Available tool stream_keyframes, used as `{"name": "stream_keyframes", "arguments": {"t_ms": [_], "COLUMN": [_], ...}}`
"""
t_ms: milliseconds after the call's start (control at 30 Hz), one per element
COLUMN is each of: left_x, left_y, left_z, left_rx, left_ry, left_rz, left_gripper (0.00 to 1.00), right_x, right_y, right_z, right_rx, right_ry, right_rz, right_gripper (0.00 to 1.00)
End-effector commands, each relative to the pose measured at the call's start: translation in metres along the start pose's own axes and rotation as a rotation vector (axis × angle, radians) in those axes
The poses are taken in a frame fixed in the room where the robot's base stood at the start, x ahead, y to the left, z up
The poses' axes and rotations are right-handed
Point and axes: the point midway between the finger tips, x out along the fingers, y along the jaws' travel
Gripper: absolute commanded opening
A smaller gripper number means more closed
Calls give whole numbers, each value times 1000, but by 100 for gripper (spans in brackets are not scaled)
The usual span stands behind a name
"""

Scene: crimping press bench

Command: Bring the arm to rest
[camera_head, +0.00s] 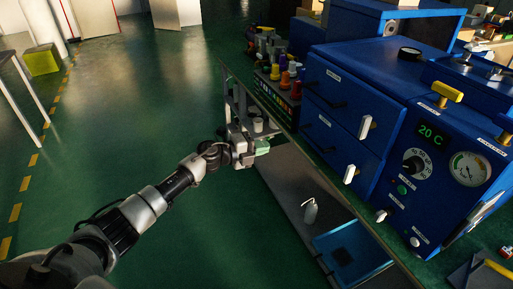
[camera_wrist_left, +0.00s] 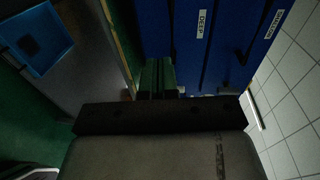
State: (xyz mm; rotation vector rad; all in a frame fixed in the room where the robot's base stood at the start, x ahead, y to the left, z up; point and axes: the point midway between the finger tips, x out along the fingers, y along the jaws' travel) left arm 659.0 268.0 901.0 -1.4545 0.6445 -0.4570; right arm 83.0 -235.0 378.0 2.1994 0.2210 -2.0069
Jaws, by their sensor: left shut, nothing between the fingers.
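My left arm reaches in from the lower left in the head view, stretched out over the green floor. My left gripper (camera_head: 262,148) is at its end, close to the edge of the bench and left of the blue press cabinet (camera_head: 345,115). In the left wrist view the green fingers of the gripper (camera_wrist_left: 157,80) lie side by side, shut, with nothing seen between them. The blue cabinet front (camera_wrist_left: 210,40) fills the area beyond the fingers there. My right gripper is in neither view.
A rack with coloured spools (camera_head: 285,80) stands on the bench. The green floor (camera_head: 140,120) left of my arm is clear.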

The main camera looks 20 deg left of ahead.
Motion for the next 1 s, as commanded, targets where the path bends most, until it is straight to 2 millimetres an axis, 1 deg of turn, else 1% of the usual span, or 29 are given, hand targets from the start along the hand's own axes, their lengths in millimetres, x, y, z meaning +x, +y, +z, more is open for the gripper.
{"name": "stream_keyframes", "arguments": {"t_ms": [33,100,300,367,433,467,567,600,667,700,733,767,800,867,900,967,1000], "left_x": [-6,-11,-15,-15,-15,-16,-24,-30,-43,-52,-59,-68,-79,-98,-111,-132,-147], "left_y": [1,0,1,8,30,44,105,134,178,207,228,248,275,313,338,372,393], "left_z": [0,0,0,0,-1,-1,-6,-10,-17,-25,-31,-38,-49,-67,-81,-104,-121], "left_rx": [1,0,-5,-30,-102,-146,-340,-424,-548,-625,-680,-732,-799,-894,-954,-1040,-1094], "left_ry": [0,0,-2,-14,-46,-69,-179,-234,-321,-377,-420,-462,-516,-598,-651,-730,-782], "left_rz": [1,1,-1,-1,-2,-2,7,18,40,58,73,91,116,155,185,231,264], "left_gripper": [0,0,0,0,0,0,0,0,0,0,0,0,0,0,0,0,0], "right_x": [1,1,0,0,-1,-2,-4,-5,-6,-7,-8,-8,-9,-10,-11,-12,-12], "right_y": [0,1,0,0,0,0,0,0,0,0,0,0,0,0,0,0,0], "right_z": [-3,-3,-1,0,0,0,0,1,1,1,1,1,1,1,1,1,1], "right_rx": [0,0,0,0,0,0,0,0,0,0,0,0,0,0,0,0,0], "right_ry": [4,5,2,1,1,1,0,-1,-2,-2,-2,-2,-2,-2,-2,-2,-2], "right_rz": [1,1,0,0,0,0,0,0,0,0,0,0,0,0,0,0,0], "right_gripper": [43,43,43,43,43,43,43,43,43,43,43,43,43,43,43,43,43]}}
